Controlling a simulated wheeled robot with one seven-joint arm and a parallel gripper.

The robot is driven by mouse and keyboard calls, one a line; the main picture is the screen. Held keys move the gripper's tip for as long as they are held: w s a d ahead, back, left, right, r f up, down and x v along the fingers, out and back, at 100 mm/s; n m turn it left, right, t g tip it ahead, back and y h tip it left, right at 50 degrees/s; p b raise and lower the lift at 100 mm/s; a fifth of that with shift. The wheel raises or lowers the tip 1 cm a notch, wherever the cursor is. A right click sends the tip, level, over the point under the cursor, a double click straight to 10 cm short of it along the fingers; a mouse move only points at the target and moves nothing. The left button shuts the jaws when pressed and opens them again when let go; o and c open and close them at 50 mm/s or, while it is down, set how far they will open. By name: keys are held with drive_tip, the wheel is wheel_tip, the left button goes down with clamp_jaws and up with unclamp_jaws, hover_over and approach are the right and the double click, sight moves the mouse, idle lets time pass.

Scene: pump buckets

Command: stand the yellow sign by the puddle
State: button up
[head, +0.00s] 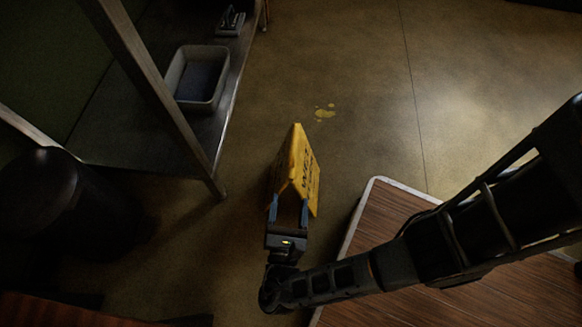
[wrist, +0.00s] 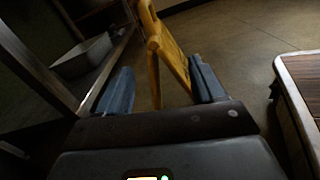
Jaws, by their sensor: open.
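The yellow sign (head: 302,170) stands on the floor as an A-frame with dark lettering on one panel. In the wrist view the yellow sign (wrist: 168,50) rises just beyond the fingers. The puddle (head: 324,112) is a small group of yellowish spots on the floor, a little beyond the sign and to its right. My gripper (head: 289,212) is at the near end of the sign, its blue fingers apart. In the wrist view my gripper (wrist: 158,88) is open, with the sign's near edge showing between the fingertips. I cannot tell whether either finger touches it.
A metal shelf unit (head: 215,190) on the left holds a grey tub (head: 198,78). A wooden table (head: 400,215) with a pale rim is at right, below my arm. A dark rounded bin (head: 40,190) stands far left. The floor around the puddle is clear.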

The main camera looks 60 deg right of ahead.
drive_tip(key=s+f+m+g+y, duration=0.35)
drive_tip(key=s+f+y, duration=0.45)
drive_tip(key=s, duration=0.3)
drive_tip(key=s+a+r+m+t+y, duration=0.2)
drive_tip(key=s+a+r+m+y, duration=0.15)
drive_tip(key=s+m+y, duration=0.2)
drive_tip(key=w+r+m+t+y, duration=0.1)
drive_tip(key=r+m+t, duration=0.4)
drive_tip(key=r, duration=1.2)
drive_tip(key=w+d+r+m+t+y, duration=0.1)
drive_tip(key=r+m+t, duration=0.4)
drive_tip(key=r, duration=1.3)
drive_tip(key=shift+w+d+r+m+y, duration=0.25)
drive_tip(key=shift+w+m+y, duration=0.45)
drive_tip(key=shift+w, duration=0.5)
